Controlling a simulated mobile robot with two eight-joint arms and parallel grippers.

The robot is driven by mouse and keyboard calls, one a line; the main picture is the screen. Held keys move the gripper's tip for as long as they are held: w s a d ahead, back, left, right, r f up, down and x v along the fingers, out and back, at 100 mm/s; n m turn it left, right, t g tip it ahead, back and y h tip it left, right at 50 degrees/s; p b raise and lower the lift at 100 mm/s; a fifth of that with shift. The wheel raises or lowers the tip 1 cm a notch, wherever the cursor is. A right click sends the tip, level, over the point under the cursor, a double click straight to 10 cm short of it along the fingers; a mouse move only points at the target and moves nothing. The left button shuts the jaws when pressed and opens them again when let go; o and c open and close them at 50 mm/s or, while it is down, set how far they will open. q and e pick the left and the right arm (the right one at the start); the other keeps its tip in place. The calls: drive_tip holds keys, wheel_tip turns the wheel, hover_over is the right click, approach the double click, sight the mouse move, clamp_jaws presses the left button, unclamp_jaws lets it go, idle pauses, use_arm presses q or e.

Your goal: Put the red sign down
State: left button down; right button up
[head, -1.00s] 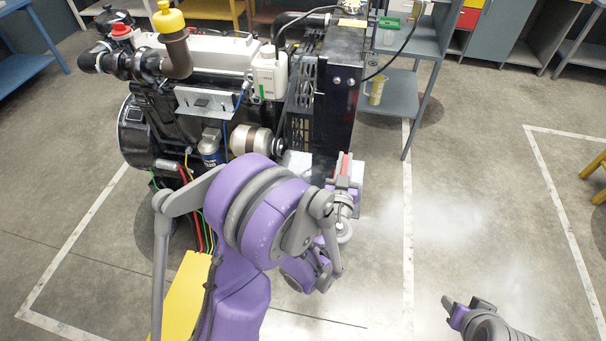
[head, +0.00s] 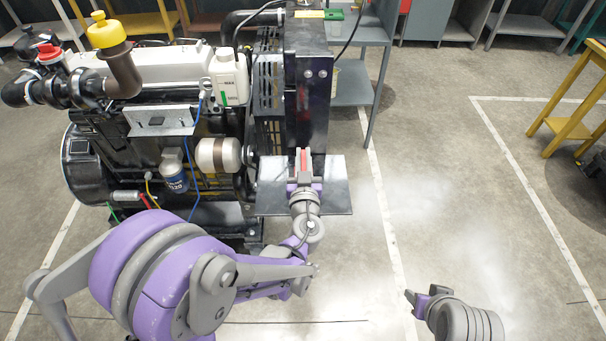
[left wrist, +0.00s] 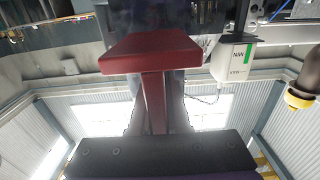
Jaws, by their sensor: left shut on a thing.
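The red sign (head: 303,160) shows as a narrow red strip between the fingers of my left gripper (head: 304,182). In the left wrist view the sign (left wrist: 150,52) is a dark red slab with a red stem, and the stem runs down to the dark gripper part at the bottom. My left gripper is shut on it, in front of the black radiator end of the engine. It overlaps a flat grey plate (head: 335,192); I cannot tell whether the sign touches the plate. My right gripper (head: 426,297) is low at the right, empty, with its fingers apart.
The diesel engine (head: 160,72) fills the left, with a yellow cap (head: 106,32) on its pipe and a white bottle (head: 229,78). A grey bench (head: 372,60) stands behind the radiator. A yellow stand (head: 565,125) is at the right. The floor between is clear.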

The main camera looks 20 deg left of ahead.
use_arm(q)
drive_tip(key=shift+s+f, duration=0.15)
drive_tip(key=shift+f, duration=0.55)
drive_tip(key=shift+f+b, duration=0.45)
drive_tip(key=shift+f, duration=1.2)
use_arm(e)
drive_tip(key=shift+s+f, duration=0.45)
drive_tip(key=shift+f, duration=0.35)
use_arm(q)
drive_tip(key=shift+f, duration=0.15)
drive_tip(key=c, duration=1.3)
unclamp_jaws()
drive_tip(key=shift+f, duration=0.1)
drive_tip(key=o, duration=0.4)
use_arm(e)
drive_tip(key=shift+f, duration=0.1)
